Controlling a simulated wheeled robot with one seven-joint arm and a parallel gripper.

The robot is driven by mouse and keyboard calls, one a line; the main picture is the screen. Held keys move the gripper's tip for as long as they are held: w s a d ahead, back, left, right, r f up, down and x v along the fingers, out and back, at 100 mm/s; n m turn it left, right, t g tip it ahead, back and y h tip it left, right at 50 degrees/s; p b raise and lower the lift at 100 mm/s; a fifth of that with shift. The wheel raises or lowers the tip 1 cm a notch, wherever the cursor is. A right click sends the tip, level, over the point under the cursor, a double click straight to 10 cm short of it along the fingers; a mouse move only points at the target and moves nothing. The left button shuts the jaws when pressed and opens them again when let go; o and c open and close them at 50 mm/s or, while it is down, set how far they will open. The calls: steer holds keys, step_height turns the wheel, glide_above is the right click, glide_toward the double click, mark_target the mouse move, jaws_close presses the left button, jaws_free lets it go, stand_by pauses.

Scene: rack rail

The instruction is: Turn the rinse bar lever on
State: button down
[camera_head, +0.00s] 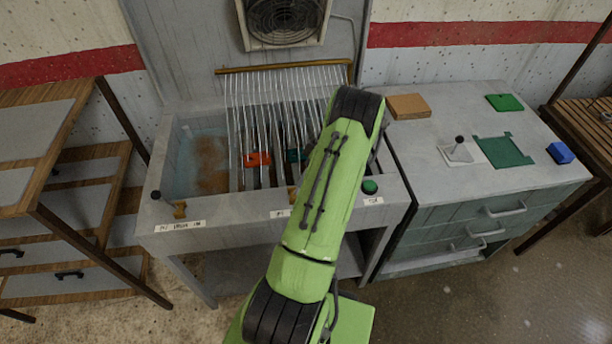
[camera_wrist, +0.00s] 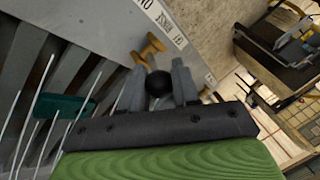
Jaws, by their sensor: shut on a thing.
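The rinse bar lever shows in the wrist view as a brass fitting (camera_wrist: 150,48) on the grey sink front, beside a label reading RINSE. A round black knob (camera_wrist: 158,84) sits just in front of it, between the two grey fingers of my gripper (camera_wrist: 158,88). The fingers are shut on the knob from both sides. In the head view a bit of brass (camera_head: 292,195) shows beside my green arm, which hides my gripper. The rinse bar (camera_head: 285,68) is a brass rail across the back of the sink, with thin pale streams hanging below it.
The sink (camera_head: 148,205) holds murky water at left, and red and green pieces among dark slats. Another brass lever (camera_head: 180,209) is at its front left, and a green knob (camera_head: 369,187) at its right. A cabinet (camera_head: 440,180) with small items adjoins at right; shelving stands left.

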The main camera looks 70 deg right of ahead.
steer(key=c, duration=0.9)
jaws_free()
steer(key=shift+o, duration=0.2)
steer(key=p+v, duration=0.3)
steer(key=v, duration=1.3)
steer(key=shift+f, duration=0.15)
